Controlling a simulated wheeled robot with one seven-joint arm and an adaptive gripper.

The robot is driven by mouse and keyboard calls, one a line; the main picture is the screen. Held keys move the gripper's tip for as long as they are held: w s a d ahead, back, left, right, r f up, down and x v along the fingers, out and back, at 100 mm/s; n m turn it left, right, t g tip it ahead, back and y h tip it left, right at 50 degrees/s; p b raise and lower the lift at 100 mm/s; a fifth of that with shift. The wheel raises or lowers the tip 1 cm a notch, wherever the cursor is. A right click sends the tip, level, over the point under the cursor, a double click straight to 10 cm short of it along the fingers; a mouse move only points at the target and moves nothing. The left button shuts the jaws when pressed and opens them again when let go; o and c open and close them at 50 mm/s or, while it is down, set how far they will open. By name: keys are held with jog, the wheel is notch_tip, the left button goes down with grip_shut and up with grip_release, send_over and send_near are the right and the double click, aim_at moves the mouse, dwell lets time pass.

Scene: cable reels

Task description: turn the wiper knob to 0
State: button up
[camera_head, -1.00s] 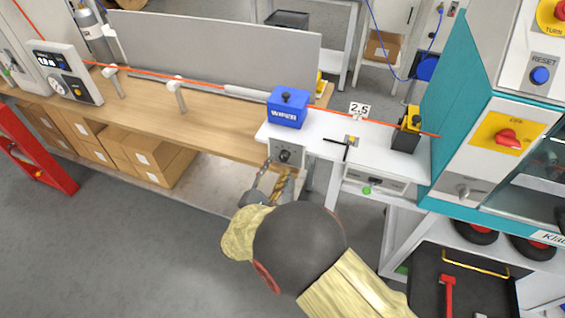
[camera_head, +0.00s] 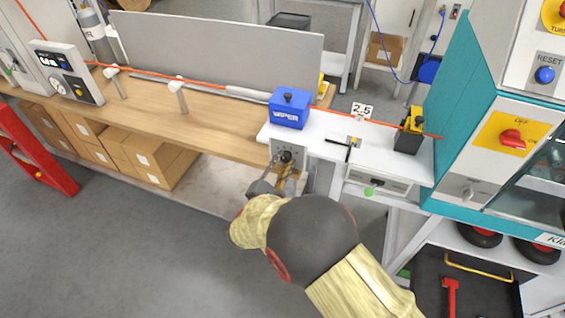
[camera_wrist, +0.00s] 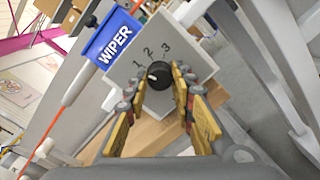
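The wiper knob (camera_wrist: 159,74) is round and black on a light grey panel (camera_wrist: 196,52) marked 1, 2 and 3. No 0 is legible; a finger covers part of the panel's left side. A small pale mark shows on the knob's left side; I cannot tell exactly which number it points to. The knob also shows in the head view (camera_head: 286,156), below the blue WIPER box (camera_head: 289,110). My gripper (camera_wrist: 158,84) is open, its yellow-padded fingers on either side of the knob. I cannot tell whether they touch it.
The blue WIPER box stands just above the panel. An orange cable (camera_head: 190,84) runs along the wooden bench (camera_head: 150,112) and over the white table (camera_head: 320,148). A teal machine (camera_head: 455,110) stands at the right.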

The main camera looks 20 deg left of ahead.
grip_shut()
jog(key=shift+n+p, duration=0.3)
jog(key=shift+p, duration=0.05)
jog(key=n+p, duration=0.3)
jog(key=n, duration=0.1)
jog(key=shift+n+p, duration=1.05)
jog(key=shift+n, duration=0.65)
jog(key=shift+f, duration=0.1)
jog(key=o, duration=0.6)
grip_release()
jog(key=shift+c, duration=0.2)
